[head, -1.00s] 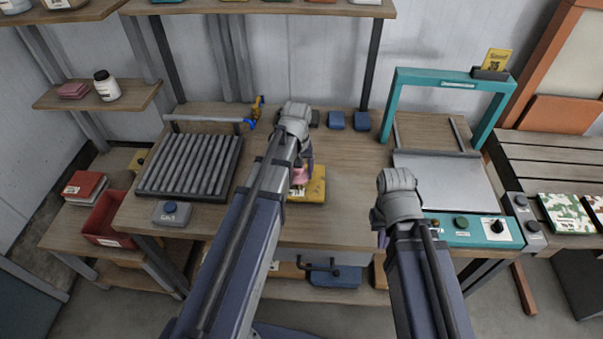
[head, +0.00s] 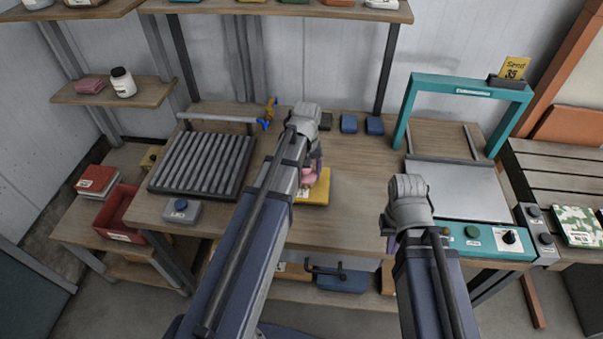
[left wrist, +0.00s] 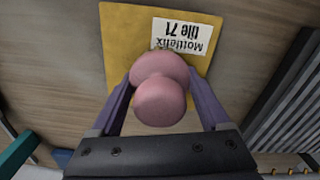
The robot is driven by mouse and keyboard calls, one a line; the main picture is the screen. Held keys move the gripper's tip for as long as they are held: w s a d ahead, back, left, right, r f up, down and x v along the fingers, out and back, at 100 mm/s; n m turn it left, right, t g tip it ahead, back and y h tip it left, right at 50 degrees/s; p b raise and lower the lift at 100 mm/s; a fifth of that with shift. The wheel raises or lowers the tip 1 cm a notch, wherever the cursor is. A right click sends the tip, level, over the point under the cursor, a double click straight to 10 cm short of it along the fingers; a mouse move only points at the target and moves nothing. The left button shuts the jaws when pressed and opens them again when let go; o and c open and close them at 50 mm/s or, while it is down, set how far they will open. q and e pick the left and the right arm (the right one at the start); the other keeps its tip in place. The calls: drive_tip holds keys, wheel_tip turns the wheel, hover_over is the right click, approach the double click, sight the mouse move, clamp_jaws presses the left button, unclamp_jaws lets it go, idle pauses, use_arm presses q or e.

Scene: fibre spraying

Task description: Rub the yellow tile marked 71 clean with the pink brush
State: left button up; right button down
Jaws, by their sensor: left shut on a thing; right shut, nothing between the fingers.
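The yellow tile (head: 316,190) lies flat on the wooden bench in the head view, partly hidden by my left arm. In the head view the left gripper (head: 313,165) and pink brush (head: 309,177) are above the tile. My right gripper (head: 389,242) is shut and empty near the bench's front edge.
A grey roller rack (head: 202,163) stands at the bench's left, with a grey button box (head: 181,211) in front. A teal-framed machine (head: 403,115) with a metal plate stands right. Small blue blocks (head: 349,123) sit at the back. The bench between tile and machine is clear.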

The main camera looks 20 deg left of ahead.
sight(320, 183)
use_arm(q)
drive_tip(key=shift+w+d+f, duration=0.1)
drive_tip(key=shift+w+d, duration=0.05)
drive_tip(key=shift+d, duration=0.85)
drive_tip(key=shift+w+d, duration=0.25)
drive_tip(key=shift+d, duration=0.45)
drive_tip(key=shift+w+d, duration=0.2)
drive_tip(key=shift+d, duration=0.5)
drive_tip(key=shift+w+d+r, duration=0.1)
drive_tip(key=shift+w+d, duration=0.1)
drive_tip(key=shift+d, duration=0.5)
drive_tip(key=shift+w+d+r, duration=0.1)
drive_tip(key=shift+w+d, duration=0.1)
drive_tip(key=shift+d, duration=0.45)
drive_tip(key=shift+f, duration=0.25)
drive_tip(key=shift+s+r, duration=0.1)
drive_tip(key=shift+s+a+r, duration=0.1)
drive_tip(key=shift+s+a, duration=0.1)
drive_tip(key=shift+a, duration=0.55)
drive_tip(key=shift+s+a, duration=0.15)
drive_tip(key=shift+a, duration=0.6)
